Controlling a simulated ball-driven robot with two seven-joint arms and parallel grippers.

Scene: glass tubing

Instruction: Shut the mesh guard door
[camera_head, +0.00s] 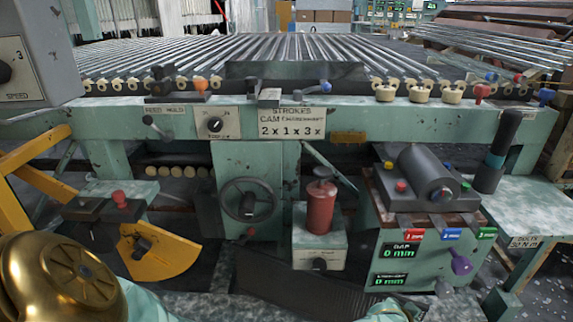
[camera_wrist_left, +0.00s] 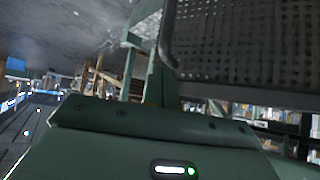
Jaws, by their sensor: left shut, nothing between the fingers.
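In the left wrist view a dark mesh panel (camera_wrist_left: 250,40), apparently the guard door, fills the upper right. A dark bent rod (camera_wrist_left: 166,40) runs along its left edge. The green housing of my left gripper (camera_wrist_left: 150,140) spans the bottom of that view; the gripper is shut and empty, its fingertips not clearly shown. The panel appears beyond the housing; contact cannot be told. In the head view a dark ribbed or mesh surface (camera_head: 310,292) lies low in the middle, possibly the same door. My right gripper is not in view.
A green machine (camera_head: 400,117) with glass tubes (camera_head: 250,50) spans the head view. Below are a handwheel (camera_head: 247,200), a red cylinder (camera_head: 320,208), a yellow guard (camera_head: 150,255) and a control box (camera_head: 430,222) with displays. A side table (camera_head: 530,195) stands at right.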

